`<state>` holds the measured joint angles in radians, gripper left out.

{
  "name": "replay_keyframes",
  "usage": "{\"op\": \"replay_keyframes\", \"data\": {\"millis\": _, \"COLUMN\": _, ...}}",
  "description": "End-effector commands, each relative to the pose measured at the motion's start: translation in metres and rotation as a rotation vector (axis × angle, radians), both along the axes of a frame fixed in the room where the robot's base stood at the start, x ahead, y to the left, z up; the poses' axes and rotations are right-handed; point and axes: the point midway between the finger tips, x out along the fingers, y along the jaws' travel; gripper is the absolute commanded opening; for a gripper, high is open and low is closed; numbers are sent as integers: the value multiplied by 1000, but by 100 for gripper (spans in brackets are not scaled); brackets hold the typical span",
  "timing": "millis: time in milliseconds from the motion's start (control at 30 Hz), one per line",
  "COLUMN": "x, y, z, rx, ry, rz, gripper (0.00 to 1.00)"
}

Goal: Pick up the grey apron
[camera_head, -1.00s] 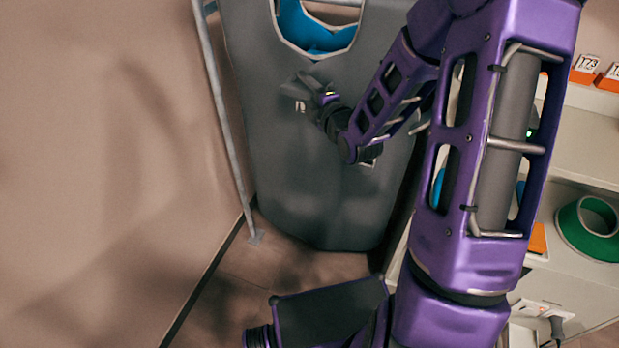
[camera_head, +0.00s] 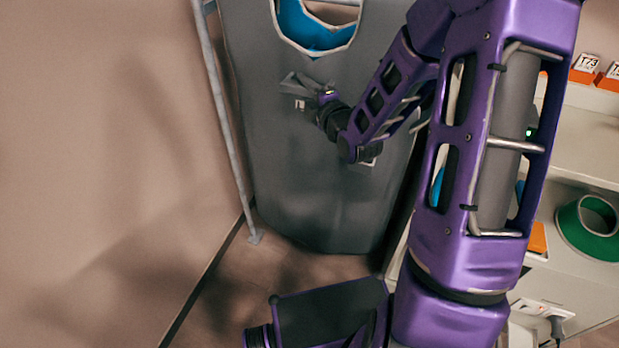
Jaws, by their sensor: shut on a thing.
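The grey apron (camera_head: 310,200) hangs tall beside a metal rack, with a light-edged scooped neckline at its top. Its lower hem hangs just above the floor. My gripper (camera_head: 294,90) is at the apron's front, a little below the neckline, and is shut on its cloth. The fingers are small in the picture, and the exact fold between them is hard to make out. My arm covers the apron's right side, and its top runs out of the picture.
A metal rack post (camera_head: 226,130) stands left of the apron, near the bare wall (camera_head: 100,150). Blue material (camera_head: 312,32) shows through the neckline. On the right, a pale shelf unit (camera_head: 590,150) holds orange number tags (camera_head: 585,68) and a green ring (camera_head: 583,235).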

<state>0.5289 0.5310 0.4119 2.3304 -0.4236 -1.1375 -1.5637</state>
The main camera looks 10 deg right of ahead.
Motion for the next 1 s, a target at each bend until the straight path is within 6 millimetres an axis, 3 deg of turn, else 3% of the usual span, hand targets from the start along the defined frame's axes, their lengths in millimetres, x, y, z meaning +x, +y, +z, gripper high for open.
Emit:
{"op": "replay_keyframes", "data": {"millis": 767, "x": 3, "y": -2, "z": 8, "rx": 0, "ry": -13, "rz": -5, "gripper": 0}}
{"op": "replay_keyframes", "data": {"millis": 1000, "x": 12, "y": -2, "z": 28, "rx": -1, "ry": -15, "rz": -5, "gripper": 0}}
